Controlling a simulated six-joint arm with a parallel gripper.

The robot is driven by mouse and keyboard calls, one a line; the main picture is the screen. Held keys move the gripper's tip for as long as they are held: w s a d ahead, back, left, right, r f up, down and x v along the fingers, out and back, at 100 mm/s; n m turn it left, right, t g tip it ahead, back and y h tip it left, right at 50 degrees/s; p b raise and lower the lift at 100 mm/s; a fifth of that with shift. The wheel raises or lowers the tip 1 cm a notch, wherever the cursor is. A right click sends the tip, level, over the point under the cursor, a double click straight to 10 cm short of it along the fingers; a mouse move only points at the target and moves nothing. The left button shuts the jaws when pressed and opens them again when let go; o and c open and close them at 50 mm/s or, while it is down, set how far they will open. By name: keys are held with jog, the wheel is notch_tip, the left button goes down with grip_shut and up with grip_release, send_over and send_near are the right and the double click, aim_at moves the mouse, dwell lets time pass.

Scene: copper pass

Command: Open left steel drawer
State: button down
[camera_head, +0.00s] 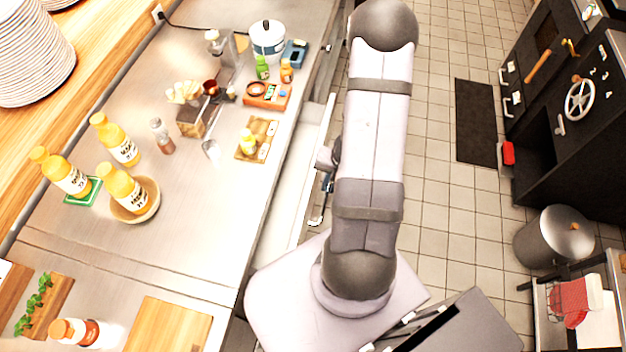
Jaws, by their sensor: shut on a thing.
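The left steel drawer (289,205) is under the front edge of the steel counter, left of my arm. Its pale strip stands out beyond the counter edge, so it looks at least partly pulled out. A narrow front edge with a bar runs along its right side. My gripper (327,183) is at this front edge, small and partly hidden by my forearm. It appears shut on the drawer handle, though the fingers and the handle are hard to make out.
The steel counter (195,205) holds yellow bottles (123,190), a wooden bowl (148,208), a cutting board (168,326) and a white pot (267,38). A dark stove (575,140) and a metal bin (553,238) stand farther right.

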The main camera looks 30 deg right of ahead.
jog(key=s+d+p, duration=1)
jog(key=s+d, duration=0.5)
jog(key=shift+s, duration=0.1)
jog(key=c, duration=1.8)
grip_release()
jog(key=shift+d+r, duration=0.1)
jog(key=shift+s+d+r+b, duration=0.1)
jog(key=shift+s+d+r, duration=0.05)
jog(key=shift+r, duration=1)
jog(key=shift+s+d+r+b, duration=0.1)
jog(key=shift+s+r+b, duration=0.1)
jog(key=shift+r, duration=0.95)
jog(key=shift+s+d+r+b, duration=0.1)
jog(key=shift+s+d+r, duration=0.05)
jog(key=shift+r, duration=1)
